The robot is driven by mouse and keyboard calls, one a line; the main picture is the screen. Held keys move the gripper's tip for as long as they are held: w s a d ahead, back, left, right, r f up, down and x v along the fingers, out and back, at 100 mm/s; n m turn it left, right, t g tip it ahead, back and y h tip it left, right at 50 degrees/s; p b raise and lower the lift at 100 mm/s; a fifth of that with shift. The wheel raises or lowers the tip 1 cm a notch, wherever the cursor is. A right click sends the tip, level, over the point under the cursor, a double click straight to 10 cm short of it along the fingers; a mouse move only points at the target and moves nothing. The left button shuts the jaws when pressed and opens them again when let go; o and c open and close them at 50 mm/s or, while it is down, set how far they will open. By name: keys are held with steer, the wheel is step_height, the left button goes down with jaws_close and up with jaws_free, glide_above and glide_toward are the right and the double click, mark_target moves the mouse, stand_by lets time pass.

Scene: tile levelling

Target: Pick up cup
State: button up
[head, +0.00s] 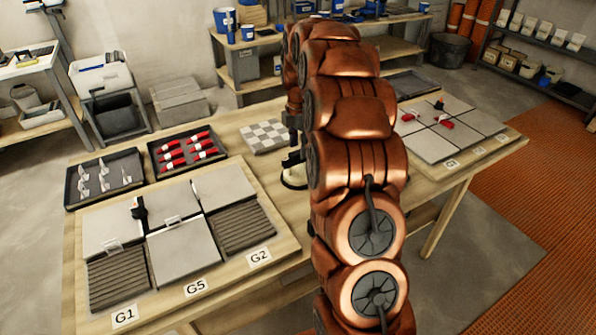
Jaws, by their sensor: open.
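My gripper (292,157) is the dark part at the left edge of my copper arm, low over the middle of the wooden table. It is open, and my arm hides much of it. A dark ring-shaped thing with a pale centre (293,181), possibly a suction cup, lies on the table just below my gripper. My arm partly covers it, and I cannot tell whether they touch. Blue cup-like containers (247,33) stand on the back workbench, far from my gripper.
A tile panel (181,239) labelled G1, G5 and G2 lies at left. Trays of pale clips (104,179) and red wedges (188,152) are behind it. A checkered tile sheet (266,137) lies left of my arm. Another tile panel (435,147) lies at right.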

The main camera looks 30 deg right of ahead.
mark_target(298, 152)
steer(key=shift+w+a+f+p, duration=0.1)
steer(key=shift+f+p, duration=0.3)
steer(key=shift+f, duration=0.9)
steer(key=shift+a+f+p, duration=0.1)
steer(key=shift+f+p, duration=0.25)
steer(key=shift+f, duration=0.95)
steer(key=shift+c, duration=0.4)
jaws_close()
